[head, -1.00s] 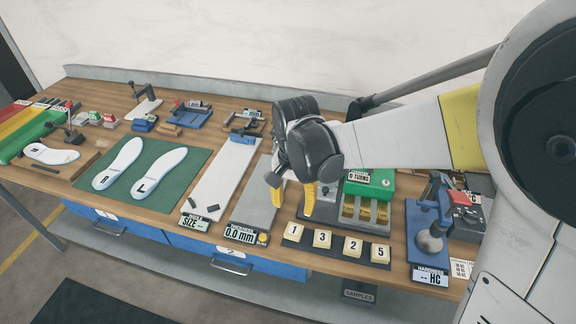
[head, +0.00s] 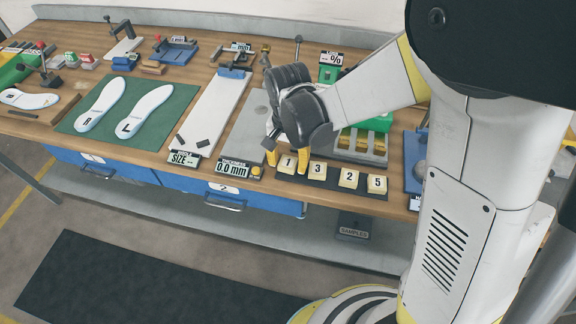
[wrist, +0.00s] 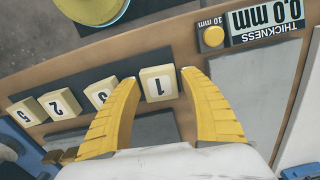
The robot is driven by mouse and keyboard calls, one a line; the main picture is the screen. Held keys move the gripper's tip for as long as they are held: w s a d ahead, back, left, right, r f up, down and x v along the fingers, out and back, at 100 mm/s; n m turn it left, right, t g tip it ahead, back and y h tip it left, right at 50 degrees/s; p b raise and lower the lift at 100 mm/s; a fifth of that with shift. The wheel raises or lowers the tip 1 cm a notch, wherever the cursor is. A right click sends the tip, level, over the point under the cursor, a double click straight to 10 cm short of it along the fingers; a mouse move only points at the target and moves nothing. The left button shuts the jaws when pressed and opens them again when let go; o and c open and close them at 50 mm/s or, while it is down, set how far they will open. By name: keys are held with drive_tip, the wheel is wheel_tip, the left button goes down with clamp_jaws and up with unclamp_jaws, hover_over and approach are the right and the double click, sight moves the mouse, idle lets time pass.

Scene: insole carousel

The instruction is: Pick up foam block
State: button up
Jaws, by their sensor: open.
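Several cream foam blocks stand in a row on a dark strip at the bench's front edge. They are numbered 1 (head: 288,164), 3 (head: 318,171), 2 (head: 348,179) and 5 (head: 377,184). My gripper (head: 287,159) is open, its yellow fingers pointing down at block 1. I cannot tell whether a finger touches a block.
The thickness gauge (head: 236,168) with its yellow button is left of block 1. A grey plate (head: 247,135) lies left of my gripper. Insoles on a green mat (head: 165,134) are further left.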

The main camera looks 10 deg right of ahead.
drive_tip(key=c, duration=0.6)
drive_tip(key=shift+r, duration=0.15)
